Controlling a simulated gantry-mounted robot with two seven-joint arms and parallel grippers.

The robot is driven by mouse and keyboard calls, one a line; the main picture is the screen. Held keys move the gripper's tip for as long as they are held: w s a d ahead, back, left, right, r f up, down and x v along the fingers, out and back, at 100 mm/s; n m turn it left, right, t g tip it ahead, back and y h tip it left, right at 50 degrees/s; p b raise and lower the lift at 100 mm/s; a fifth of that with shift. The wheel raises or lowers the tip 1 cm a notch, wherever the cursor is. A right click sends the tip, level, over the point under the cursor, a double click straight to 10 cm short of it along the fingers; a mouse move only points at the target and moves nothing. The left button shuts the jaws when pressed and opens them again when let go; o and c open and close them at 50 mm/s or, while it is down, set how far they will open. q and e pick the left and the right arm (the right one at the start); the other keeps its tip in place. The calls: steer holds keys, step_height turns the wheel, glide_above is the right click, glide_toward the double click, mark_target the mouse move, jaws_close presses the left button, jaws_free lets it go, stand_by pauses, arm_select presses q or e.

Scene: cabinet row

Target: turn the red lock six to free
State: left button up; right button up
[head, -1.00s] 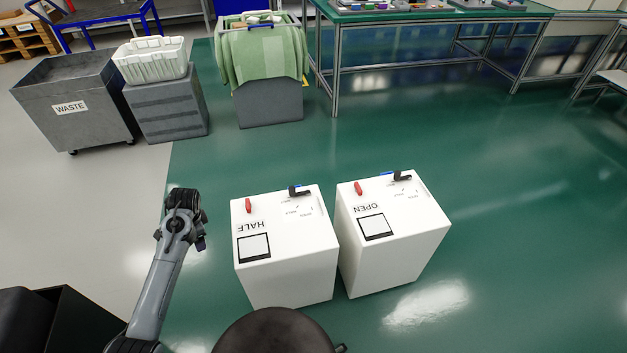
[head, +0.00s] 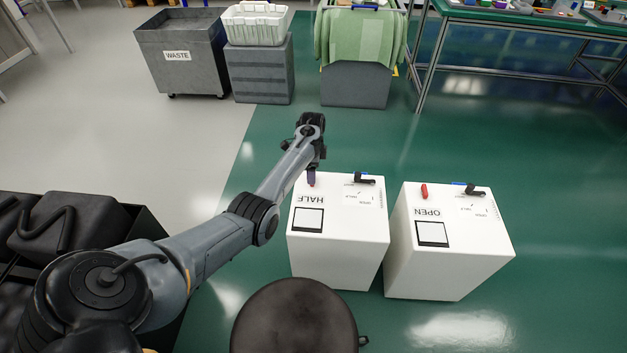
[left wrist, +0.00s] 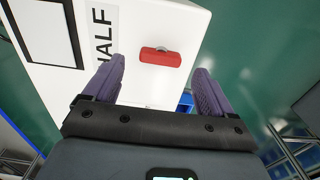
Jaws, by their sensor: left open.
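Two white cabinets stand side by side, the left one (head: 337,245) marked HALF and the right one (head: 450,262) marked OPEN. No label reading six is legible. The HALF cabinet's red lock (left wrist: 161,56) lies between and ahead of my left gripper's spread fingers in the left wrist view. My left gripper (head: 311,178) is open above that lock and mostly covers it in the head view; I see no contact. The OPEN cabinet has its own red lock (head: 424,191). Black handles stand on the HALF cabinet (head: 365,178) and the OPEN cabinet (head: 475,189). My right gripper is out of view.
A dark round stool-like shape (head: 295,320) is in front of the cabinets. A grey WASTE bin (head: 183,62), a grey crate stack (head: 260,75) and a green-draped cart (head: 357,85) stand behind. Green floor is clear right of the cabinets.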

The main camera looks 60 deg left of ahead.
arm_select(q)
steer(key=shift+f+b, duration=0.85)
steer(key=shift+f, duration=1.05)
